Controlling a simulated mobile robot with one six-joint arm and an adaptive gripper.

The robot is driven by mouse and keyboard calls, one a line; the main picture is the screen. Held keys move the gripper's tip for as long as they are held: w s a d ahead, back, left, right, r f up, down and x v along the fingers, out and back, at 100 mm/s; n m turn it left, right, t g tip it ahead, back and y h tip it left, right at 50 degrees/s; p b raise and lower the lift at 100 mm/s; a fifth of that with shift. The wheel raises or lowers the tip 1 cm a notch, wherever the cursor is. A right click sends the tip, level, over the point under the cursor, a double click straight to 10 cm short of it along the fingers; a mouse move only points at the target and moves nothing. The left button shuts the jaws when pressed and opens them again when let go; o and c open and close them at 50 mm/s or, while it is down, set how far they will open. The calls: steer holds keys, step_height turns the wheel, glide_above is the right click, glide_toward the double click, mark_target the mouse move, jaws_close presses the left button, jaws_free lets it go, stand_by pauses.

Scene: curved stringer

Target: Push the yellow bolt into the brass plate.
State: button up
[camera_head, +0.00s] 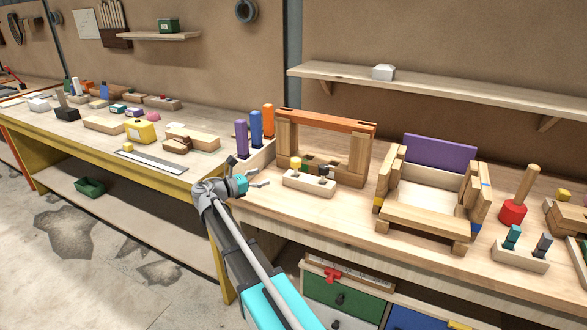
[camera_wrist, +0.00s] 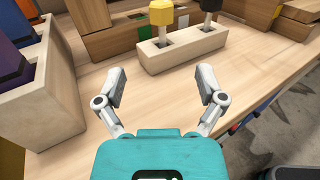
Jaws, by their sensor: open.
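A yellow bolt (camera_head: 296,162) with a blocky head stands upright in a pale wooden block (camera_head: 309,186) near the front of the bench. It also shows in the wrist view (camera_wrist: 161,13), its grey shank in a slot in the block's top. A black-headed bolt (camera_wrist: 209,6) stands beside it. I cannot clearly make out a brass plate in either view. My gripper (camera_head: 259,178) is open and empty, left of the block in the head view. In the wrist view its spread fingers (camera_wrist: 162,80) are over bare bench top, pointing at the block but apart from it.
A rack with purple, blue and orange pegs (camera_head: 254,125) stands left of the block. An orange-topped wooden frame (camera_head: 325,119) is close behind the block. A chair-like wooden assembly (camera_head: 430,190) stands to the right. Bare bench lies between my fingers and the block.

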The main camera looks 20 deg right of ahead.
mark_target(296, 165)
steer(key=d, duration=0.5)
steer(key=w+d, duration=0.1)
steer(key=d, duration=0.2)
steer(key=shift+w+d+r, duration=0.1)
steer(key=shift+w+d, duration=0.05)
steer(key=shift+d, duration=1.15)
steer(key=shift+w+d+r, duration=0.1)
steer(key=shift+d, duration=1.2)
jaws_close()
